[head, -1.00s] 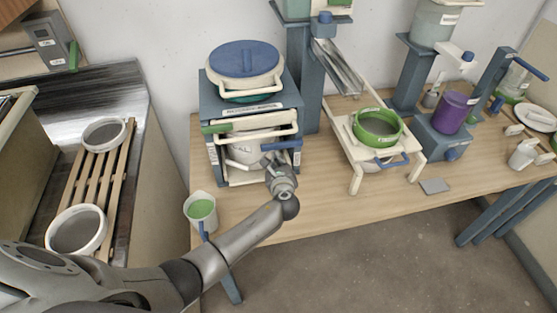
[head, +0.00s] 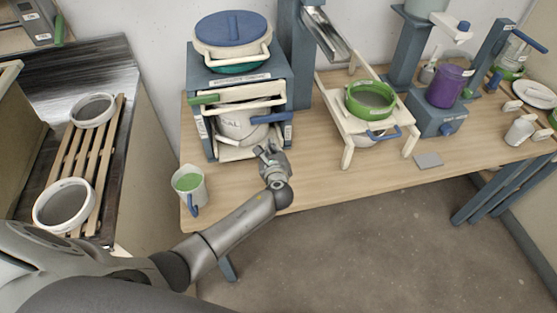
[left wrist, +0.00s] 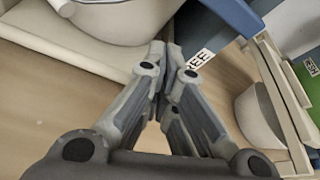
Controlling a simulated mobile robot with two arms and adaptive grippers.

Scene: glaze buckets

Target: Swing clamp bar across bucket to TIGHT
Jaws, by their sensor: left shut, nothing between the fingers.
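A cream bucket (head: 238,126) with partly readable lettering sits inside the blue frame (head: 207,140) on the bench. A cream clamp bar (head: 240,106) crosses in front of its upper part, with a green grip (head: 203,99) at the left. A blue handle (head: 272,117) lies nearly level at the bucket's right. My left gripper (head: 265,150) is shut and empty, below and in front of the blue handle, apart from it. In the left wrist view its fingers (left wrist: 160,60) meet near the bucket's lower edge (left wrist: 125,22) and a blue part. My right gripper is out of view.
A jug of green liquid (head: 189,187) stands at the bench's front left corner. A blue-lidded bucket (head: 232,35) sits on top of the frame. A stand with a green sieve (head: 370,100) is to the right.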

